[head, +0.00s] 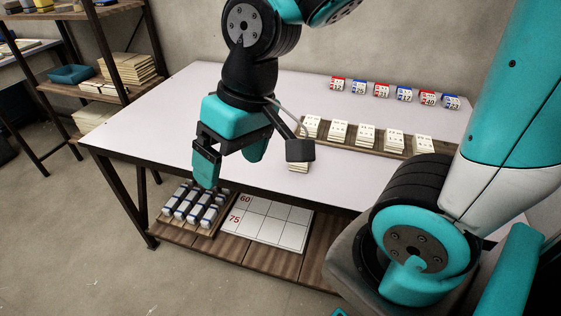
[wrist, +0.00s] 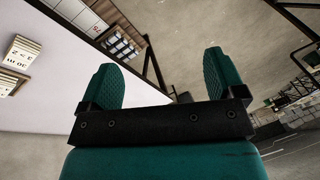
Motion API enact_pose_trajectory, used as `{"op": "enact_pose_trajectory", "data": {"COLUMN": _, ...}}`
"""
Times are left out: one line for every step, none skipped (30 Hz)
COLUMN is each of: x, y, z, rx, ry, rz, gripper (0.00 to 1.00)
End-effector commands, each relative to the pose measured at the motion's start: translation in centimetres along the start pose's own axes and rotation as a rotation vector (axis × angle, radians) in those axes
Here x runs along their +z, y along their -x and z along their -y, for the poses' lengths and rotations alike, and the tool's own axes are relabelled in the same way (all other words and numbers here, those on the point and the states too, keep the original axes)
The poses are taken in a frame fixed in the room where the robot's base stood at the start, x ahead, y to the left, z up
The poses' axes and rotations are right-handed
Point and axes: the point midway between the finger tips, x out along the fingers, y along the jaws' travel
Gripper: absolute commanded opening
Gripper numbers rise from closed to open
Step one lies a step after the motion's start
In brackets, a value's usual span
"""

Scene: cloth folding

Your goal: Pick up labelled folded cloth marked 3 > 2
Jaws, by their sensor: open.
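Several small stacks of pale folded cloth (head: 365,136) stand in a row on a wooden board at the back right of the table. Their labels are too small to read in the head view. Another pale stack (head: 298,168) lies nearer the front, partly hidden by a dark block on my wrist. In the wrist view, a labelled pale stack (wrist: 21,51) at the left edge seems to read 3 > 2 upside down. My gripper (head: 231,160) is open and empty, over the table's front edge, left of the nearer stack; its fingers also show in the wrist view (wrist: 160,70).
The white table (head: 175,110) is clear at left. Small red and blue numbered blocks (head: 381,90) line its back. Below are a rack of blue-and-white items (head: 194,207) and a white grid board (head: 268,222) on a wooden shelf. A shelving unit (head: 110,45) stands left.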

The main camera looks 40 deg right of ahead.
Motion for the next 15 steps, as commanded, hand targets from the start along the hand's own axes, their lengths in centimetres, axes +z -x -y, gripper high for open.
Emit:
{"op": "enact_pose_trajectory", "data": {"x": -1.9, "y": -0.8, "z": -3.6, "rx": 0.068, "ry": -0.187, "rz": -0.026, "gripper": 0.88}}
{"op": "enact_pose_trajectory", "data": {"x": -3.0, "y": -1.2, "z": -5.9, "rx": 0.112, "ry": -0.301, "rz": -0.051, "gripper": 0.88}}
{"op": "enact_pose_trajectory", "data": {"x": -4.0, "y": -1.7, "z": -9.1, "rx": 0.174, "ry": -0.447, "rz": -0.087, "gripper": 0.88}}
{"op": "enact_pose_trajectory", "data": {"x": -4.6, "y": -2.0, "z": -11.5, "rx": 0.219, "ry": -0.548, "rz": -0.115, "gripper": 0.88}}
{"op": "enact_pose_trajectory", "data": {"x": -5.0, "y": -2.2, "z": -13.9, "rx": 0.265, "ry": -0.643, "rz": -0.143, "gripper": 0.88}}
{"op": "enact_pose_trajectory", "data": {"x": -5.2, "y": -2.4, "z": -16.9, "rx": 0.323, "ry": -0.758, "rz": -0.18, "gripper": 0.88}}
{"op": "enact_pose_trajectory", "data": {"x": -5.2, "y": -2.5, "z": -18.9, "rx": 0.365, "ry": -0.832, "rz": -0.207, "gripper": 0.88}}
{"op": "enact_pose_trajectory", "data": {"x": -5.1, "y": -2.6, "z": -20.8, "rx": 0.403, "ry": -0.898, "rz": -0.231, "gripper": 0.88}}
{"op": "enact_pose_trajectory", "data": {"x": -4.9, "y": -2.6, "z": -22.9, "rx": 0.448, "ry": -0.973, "rz": -0.261, "gripper": 0.88}}
{"op": "enact_pose_trajectory", "data": {"x": -4.8, "y": -2.6, "z": -24.2, "rx": 0.477, "ry": -1.018, "rz": -0.282, "gripper": 0.88}}
{"op": "enact_pose_trajectory", "data": {"x": -4.5, "y": -2.6, "z": -25.3, "rx": 0.501, "ry": -1.054, "rz": -0.297, "gripper": 0.88}}
{"op": "enact_pose_trajectory", "data": {"x": -4.3, "y": -2.7, "z": -26.4, "rx": 0.526, "ry": -1.09, "rz": -0.315, "gripper": 0.88}}
{"op": "enact_pose_trajectory", "data": {"x": -4.2, "y": -2.8, "z": -27.1, "rx": 0.541, "ry": -1.11, "rz": -0.325, "gripper": 0.88}}
{"op": "enact_pose_trajectory", "data": {"x": -4.1, "y": -3.0, "z": -27.7, "rx": 0.55, "ry": -1.123, "rz": -0.332, "gripper": 0.88}}
{"op": "enact_pose_trajectory", "data": {"x": -4.0, "y": -3.4, "z": -28.3, "rx": 0.558, "ry": -1.134, "rz": -0.337, "gripper": 0.88}}
